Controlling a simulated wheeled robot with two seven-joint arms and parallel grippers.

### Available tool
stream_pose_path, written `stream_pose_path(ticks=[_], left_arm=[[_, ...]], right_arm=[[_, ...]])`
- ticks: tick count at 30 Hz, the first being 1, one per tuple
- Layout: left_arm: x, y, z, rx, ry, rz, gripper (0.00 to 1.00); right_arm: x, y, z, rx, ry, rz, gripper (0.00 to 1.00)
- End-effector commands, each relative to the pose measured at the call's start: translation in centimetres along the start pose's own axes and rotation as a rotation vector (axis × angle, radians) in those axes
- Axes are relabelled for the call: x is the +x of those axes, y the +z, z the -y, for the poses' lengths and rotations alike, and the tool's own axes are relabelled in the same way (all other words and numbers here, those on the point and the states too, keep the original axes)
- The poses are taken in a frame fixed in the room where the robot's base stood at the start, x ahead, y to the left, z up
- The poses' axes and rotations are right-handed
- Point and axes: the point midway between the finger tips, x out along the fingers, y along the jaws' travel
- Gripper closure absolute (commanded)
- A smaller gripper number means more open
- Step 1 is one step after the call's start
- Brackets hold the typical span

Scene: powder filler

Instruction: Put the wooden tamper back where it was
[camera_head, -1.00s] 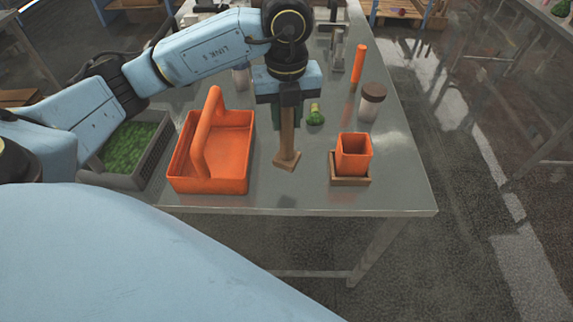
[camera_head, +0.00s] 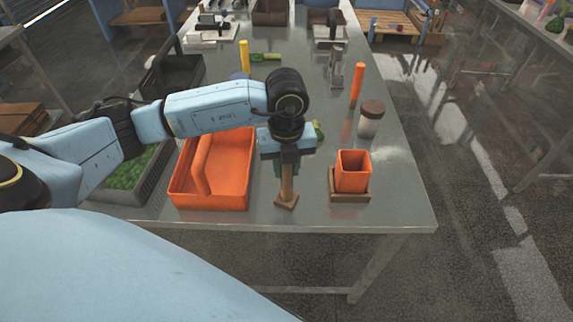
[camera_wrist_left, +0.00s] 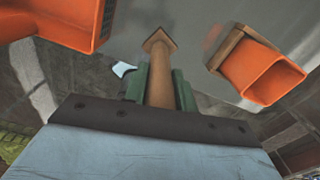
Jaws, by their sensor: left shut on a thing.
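The wooden tamper (camera_head: 287,190) is upright with its square foot down, between the orange carrier and the orange square cup. My left gripper (camera_head: 287,165) is shut on the tamper's upper handle from above. In the left wrist view, the tamper (camera_wrist_left: 160,75) runs between the green fingers of my left gripper (camera_wrist_left: 160,88). Its foot is at or close to the table top; I cannot tell whether it touches. My right gripper is not in view.
An orange carrier (camera_head: 228,160) stands left of the tamper. An orange cup (camera_head: 353,172) sits on a wooden base (camera_head: 349,197) to the right. A brown-lidded jar (camera_head: 370,120) and an orange stick (camera_head: 357,84) stand behind. The table's front edge (camera_head: 300,222) is close.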

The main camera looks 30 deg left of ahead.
Motion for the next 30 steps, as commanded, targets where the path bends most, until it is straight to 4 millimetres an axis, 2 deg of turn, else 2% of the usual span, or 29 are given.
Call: stream_pose_path(ticks=[2,3,7,16,20,23,30], left_arm=[[0.4,0.0,0.0,0.000,-0.001,0.000,0.93],[0.3,0.0,0.0,0.000,0.000,0.000,0.69],[0.2,0.0,0.0,0.000,0.000,0.000,0.52],[0.1,0.0,0.0,0.000,0.000,0.000,0.51],[-0.8,0.1,0.1,0.000,-0.002,0.003,0.51],[-2.5,0.1,0.1,-0.001,-0.003,0.003,0.51],[-7.8,0.1,0.1,0.000,-0.004,0.003,0.51]], right_arm=[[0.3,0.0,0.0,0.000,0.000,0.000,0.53],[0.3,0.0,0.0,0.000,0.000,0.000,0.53],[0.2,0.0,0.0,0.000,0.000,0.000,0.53],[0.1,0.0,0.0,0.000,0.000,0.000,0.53],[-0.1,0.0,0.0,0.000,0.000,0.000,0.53],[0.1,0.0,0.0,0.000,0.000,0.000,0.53],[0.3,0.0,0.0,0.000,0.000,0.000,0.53]])
